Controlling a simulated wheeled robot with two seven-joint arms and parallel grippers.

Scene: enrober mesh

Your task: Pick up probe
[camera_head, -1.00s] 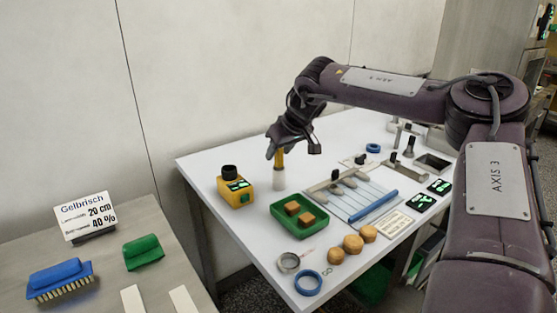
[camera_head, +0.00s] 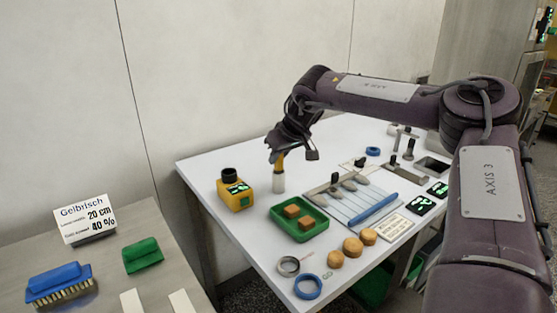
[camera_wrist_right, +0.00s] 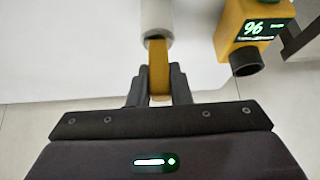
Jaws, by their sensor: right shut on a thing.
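The probe has a yellow handle (camera_wrist_right: 159,68) above a pale cylinder (camera_head: 279,183), which stands upright on the white table next to the yellow meter. I cannot tell whether the pale cylinder is part of the probe or a holder around its lower end. My right gripper (camera_head: 277,157) is over it from above, shut on the yellow handle. In the right wrist view the two dark fingers (camera_wrist_right: 158,84) press on both sides of the handle, and the pale cylinder (camera_wrist_right: 157,18) shows beyond them. My left gripper is not in view.
A yellow meter (camera_head: 236,195) with a black socket stands close left of the probe. A green tray (camera_head: 283,233) with brown blocks lies in front. A slatted board (camera_head: 349,207), round brown pieces (camera_head: 353,247) and a blue ring (camera_head: 308,287) lie to the right and front.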

